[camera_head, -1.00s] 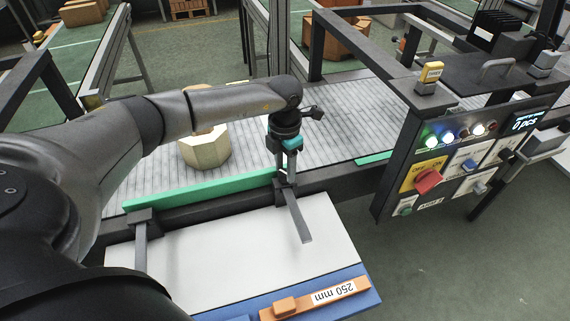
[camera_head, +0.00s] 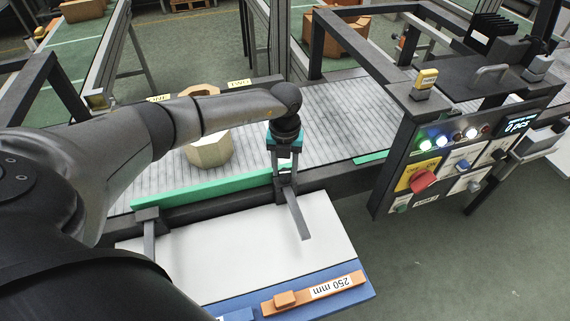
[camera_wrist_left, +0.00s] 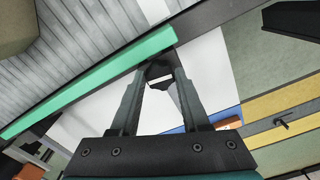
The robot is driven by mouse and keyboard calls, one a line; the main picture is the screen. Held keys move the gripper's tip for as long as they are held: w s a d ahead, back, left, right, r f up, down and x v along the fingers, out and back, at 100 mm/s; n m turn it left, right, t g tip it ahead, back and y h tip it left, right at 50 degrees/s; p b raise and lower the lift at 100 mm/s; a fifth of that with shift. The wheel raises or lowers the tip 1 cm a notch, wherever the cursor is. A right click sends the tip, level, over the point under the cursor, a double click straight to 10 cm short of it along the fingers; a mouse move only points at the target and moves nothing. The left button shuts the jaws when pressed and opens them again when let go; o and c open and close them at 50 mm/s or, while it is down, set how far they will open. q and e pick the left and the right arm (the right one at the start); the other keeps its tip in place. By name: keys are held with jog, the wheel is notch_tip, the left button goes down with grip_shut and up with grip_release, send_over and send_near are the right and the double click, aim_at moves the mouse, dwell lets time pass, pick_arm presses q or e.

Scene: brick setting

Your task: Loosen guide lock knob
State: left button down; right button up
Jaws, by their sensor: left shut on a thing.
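The green guide rail (camera_head: 205,188) runs along the near edge of the conveyor. It also shows in the wrist view (camera_wrist_left: 95,82). A dark bracket with a grey bar (camera_head: 298,218) stands near its right end. My left gripper (camera_head: 286,178) points down over this bracket. Its fingers are shut on a small dark lock knob (camera_wrist_left: 158,71), seen between the fingertips in the left wrist view. The fingers hide most of the knob in the head view. A second bracket (camera_head: 148,216) holds the rail further left. My right gripper is not in view.
A white board with a blue edge carries an orange 250 mm block (camera_head: 315,293).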

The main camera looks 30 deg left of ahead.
aim_at(285, 172)
pick_arm(q)
jog(key=shift+n, duration=0.6)
jog(key=shift+c, duration=1.9)
grip_release()
jog(key=shift+r, duration=0.1)
notch_tip(285, 172, up, 15)
jog(key=shift+p, duration=0.4)
jog(key=shift+r, duration=0.1)
